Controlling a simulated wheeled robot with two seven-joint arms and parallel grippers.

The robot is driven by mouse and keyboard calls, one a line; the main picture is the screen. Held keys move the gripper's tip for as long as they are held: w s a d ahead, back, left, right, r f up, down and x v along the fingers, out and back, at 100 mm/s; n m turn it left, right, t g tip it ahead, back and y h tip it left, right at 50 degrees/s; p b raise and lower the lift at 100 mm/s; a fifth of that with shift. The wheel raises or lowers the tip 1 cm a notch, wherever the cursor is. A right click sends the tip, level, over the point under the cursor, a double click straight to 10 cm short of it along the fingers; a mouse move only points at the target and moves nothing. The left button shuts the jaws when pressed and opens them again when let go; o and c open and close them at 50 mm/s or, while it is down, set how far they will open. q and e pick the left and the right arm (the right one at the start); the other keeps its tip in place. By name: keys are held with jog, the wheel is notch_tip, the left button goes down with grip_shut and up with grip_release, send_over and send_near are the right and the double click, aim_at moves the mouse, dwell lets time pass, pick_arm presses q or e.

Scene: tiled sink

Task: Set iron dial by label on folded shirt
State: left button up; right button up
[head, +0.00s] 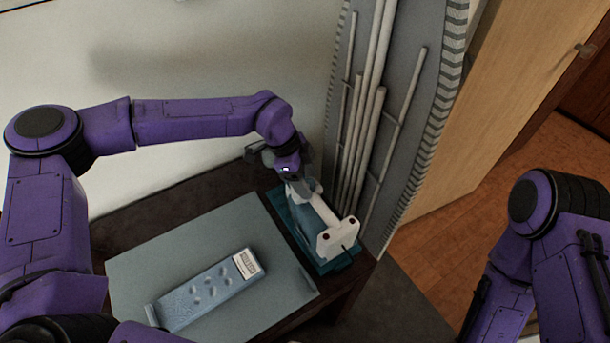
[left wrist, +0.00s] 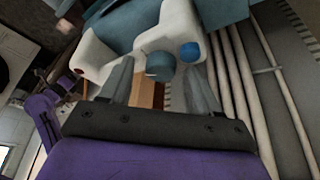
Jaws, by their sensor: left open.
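The folded shirt (head: 205,294) is blue-grey and lies on a grey board, with a white label (head: 248,263) at its upper right end. The label's print is too small to read. The iron (head: 325,228), white and blue-grey, rests on a teal base (head: 340,264) to the right of the board. My left gripper (head: 300,186) is at the iron's far end. In the left wrist view the open left gripper (left wrist: 159,69) has its fingers on either side of a round teal dial (left wrist: 160,66); contact is unclear. A blue knob (left wrist: 190,52) is beside it. My right gripper is out of view.
The grey board (head: 150,262) lies on a dark table (head: 195,195). A grey panel with pale rods (head: 375,130) stands close behind and right of the iron. A pale wall (head: 180,60) is behind the table. Open wooden floor (head: 455,260) is at the right.

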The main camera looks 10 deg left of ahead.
pick_arm(q)
jog(key=shift+a, duration=0.1)
jog(key=c, duration=1.1)
jog(key=shift+o, duration=0.2)
jog(key=shift+r, duration=0.1)
jog(key=m+g+p, duration=0.1)
jog(key=m+p, duration=0.1)
jog(key=m, duration=0.1)
jog(key=shift+w+r, duration=0.1)
jog(key=m+g+p, duration=0.1)
jog(key=m, duration=0.3)
jog(key=shift+w+d+g+y+p, duration=0.2)
jog(key=shift+g+y+p, duration=0.1)
jog(key=shift+g+p, duration=0.1)
jog(key=m, duration=0.3)
jog(key=m+g+y, duration=0.1)
jog(key=m, duration=0.1)
jog(key=shift+d+m+y+p, duration=0.15)
jog(key=shift+m+y+p, duration=0.15)
jog(key=shift+m+p, duration=0.1)
jog(key=m+y, duration=0.1)
jog(key=m, duration=0.1)
jog(key=m+g+y, duration=0.1)
jog(key=m, duration=0.2)
jog(key=shift+d+f+m, duration=0.1)
jog(key=shift+f+m, duration=0.1)
jog(key=shift+m, duration=0.1)
